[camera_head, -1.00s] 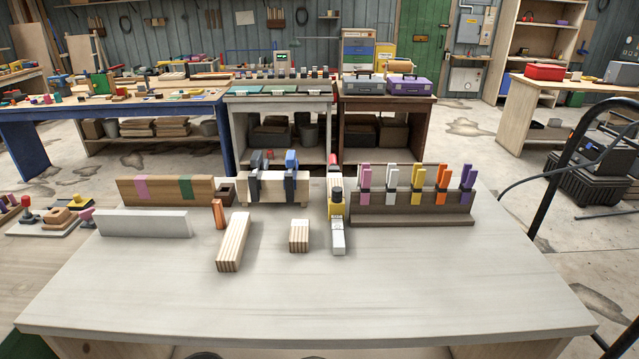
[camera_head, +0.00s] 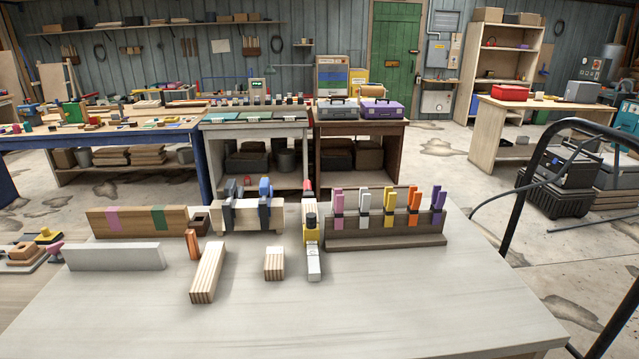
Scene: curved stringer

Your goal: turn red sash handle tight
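A small red part (camera_head: 308,186), which looks like the red sash handle, shows at the far end of a long narrow assembly near the back of the pale workbench (camera_head: 300,320). In front of it are a light wood piece, a black knob and a yellow block (camera_head: 311,235). A pale bar (camera_head: 314,264) extends from there toward me. The handle is small and far off, so how tight it is cannot be told. Neither of my grippers is in view.
Right of the assembly, a dark rack (camera_head: 385,241) holds several coloured clamps. Left of it stand a wood block with dark and blue clamps (camera_head: 264,202), a striped beam (camera_head: 208,272), a short block (camera_head: 274,263) and a white board (camera_head: 115,257). The bench's front is clear.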

